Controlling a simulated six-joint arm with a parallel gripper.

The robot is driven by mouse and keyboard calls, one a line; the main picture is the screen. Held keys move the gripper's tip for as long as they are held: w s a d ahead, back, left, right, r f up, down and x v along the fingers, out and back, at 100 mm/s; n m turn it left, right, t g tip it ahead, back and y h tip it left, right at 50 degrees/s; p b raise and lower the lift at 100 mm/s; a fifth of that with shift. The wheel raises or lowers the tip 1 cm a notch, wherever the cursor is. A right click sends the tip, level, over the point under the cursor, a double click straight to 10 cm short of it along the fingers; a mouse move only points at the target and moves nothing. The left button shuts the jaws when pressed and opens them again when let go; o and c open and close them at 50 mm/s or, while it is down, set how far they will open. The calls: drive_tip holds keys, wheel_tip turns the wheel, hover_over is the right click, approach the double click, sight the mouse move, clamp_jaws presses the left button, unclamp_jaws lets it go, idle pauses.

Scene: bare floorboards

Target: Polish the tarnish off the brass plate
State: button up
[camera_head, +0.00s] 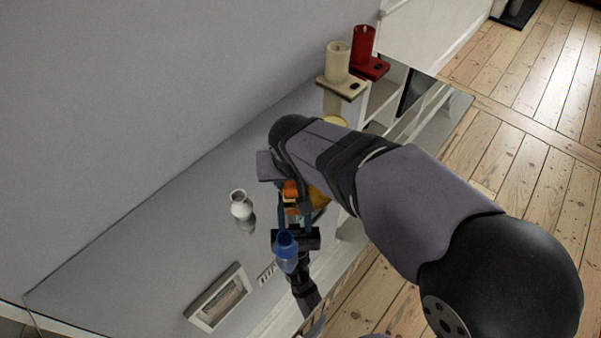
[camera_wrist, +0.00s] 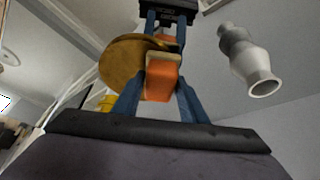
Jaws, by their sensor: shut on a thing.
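My gripper (camera_head: 291,205) is shut on an orange block (camera_head: 290,188) with a pale edge, low over the glossy tabletop. In the wrist view, the two blue fingers (camera_wrist: 160,98) stand either side of the orange block (camera_wrist: 160,80). The brass plate (camera_wrist: 122,62) is a round, dull brown-gold disc left of the block, and the block's upper end overlaps its right edge. I cannot tell whether they touch. In the head view, the plate (camera_head: 319,196) shows only in part beside the gripper; my arm hides the rest.
Cream (camera_head: 337,63) and red (camera_head: 362,45) candles stand on holders at the back. The tabletop (camera_head: 150,240) mirrors things and is largely clear at left.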

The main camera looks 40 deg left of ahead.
wheel_tip(320, 180, up, 3)
drive_tip(key=shift+w+a+f+p, duration=0.1)
drive_tip(key=shift+f+p, duration=0.1)
drive_tip(key=shift+p, duration=0.15)
wheel_tip(320, 180, up, 6)
drive_tip(key=p, duration=0.4)
drive_tip(key=shift+f+p, duration=0.2)
drive_tip(key=shift+p, duration=0.15)
drive_tip(key=w+d+r+m+t+h, duration=0.15)
drive_tip(key=w+d+m, duration=0.25)
drive_tip(key=w+d, duration=0.7)
drive_tip(key=w+d+r+m+h, duration=0.1)
drive_tip(key=w+d+r+m, duration=0.15)
drive_tip(key=w+d, duration=0.95)
drive_tip(key=d+m+h, duration=0.2)
drive_tip(key=d+m, duration=0.4)
drive_tip(key=d, duration=1.7)
drive_tip(key=shift+s+d+f, duration=0.1)
drive_tip(key=shift+s+f, duration=0.4)
drive_tip(key=shift+f, duration=0.25)
drive_tip(key=shift+s+d+f, duration=0.1)
drive_tip(key=shift+s+f, duration=0.4)
drive_tip(key=shift+f, duration=0.3)
drive_tip(key=shift+s+f, duration=0.5)
drive_tip(key=shift+f, duration=0.25)
